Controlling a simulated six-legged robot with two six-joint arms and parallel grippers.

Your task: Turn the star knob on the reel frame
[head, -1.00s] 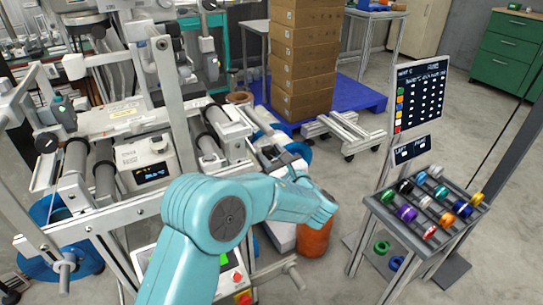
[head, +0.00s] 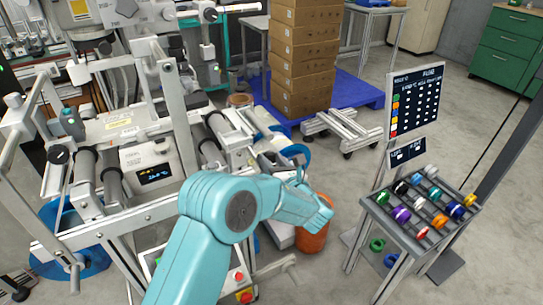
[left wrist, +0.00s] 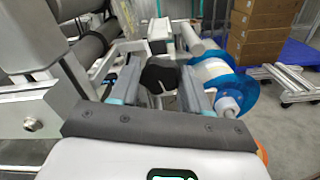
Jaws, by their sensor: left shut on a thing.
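The black star knob (left wrist: 159,76) shows in the left wrist view, between the two fingers of my left gripper (left wrist: 161,86). The gripper is shut on the knob. Behind the knob are grey metal bars and a roller of the reel frame (left wrist: 118,46). In the head view the reel frame (head: 120,215) fills the left side, with rollers and a small display unit. My teal left arm reaches across its front right, and the wrist hides the knob there. My right gripper is not in view.
A blue-flanged reel (left wrist: 217,78) sits close to the right of my left gripper. An orange drum (head: 312,240) stands on the floor behind my wrist. A rack of coloured spools (head: 415,218) stands at right. Stacked cartons (head: 303,60) rest on a blue pallet (head: 352,92).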

